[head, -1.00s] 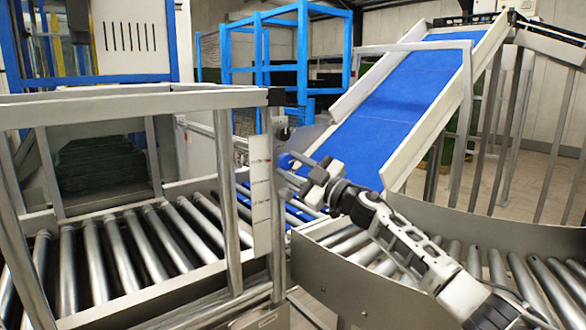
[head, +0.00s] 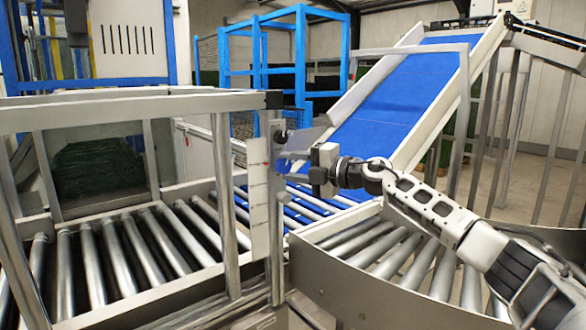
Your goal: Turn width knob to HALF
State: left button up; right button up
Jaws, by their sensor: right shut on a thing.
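My right gripper (head: 294,164) reaches in from the right and is level at the grey upright post (head: 277,215) of the roller frame. It is shut on the width knob at the side of this post; the fingers hide most of the knob, and I cannot read its setting. A small dark round part (head: 280,137) shows on the post just above the fingers. A pale plate with faint marks (head: 258,205) hangs on the left side of the post. My left gripper is not in view.
A roller conveyor (head: 118,262) inside a grey frame lies at left. A curved metal guard (head: 335,280) edges the rollers below my right arm. A blue inclined belt (head: 385,110) rises behind. Blue framing (head: 300,60) stands at the back.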

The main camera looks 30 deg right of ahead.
jog(key=shift+r+n+g+h, duration=0.1)
jog(key=shift+n+g+h, duration=0.2)
jog(key=shift+n, duration=0.65)
jog(key=shift+r+n+g+h, duration=0.1)
jog(key=shift+n+g+h, duration=0.15)
jog(key=shift+n, duration=0.7)
jog(key=o, duration=1)
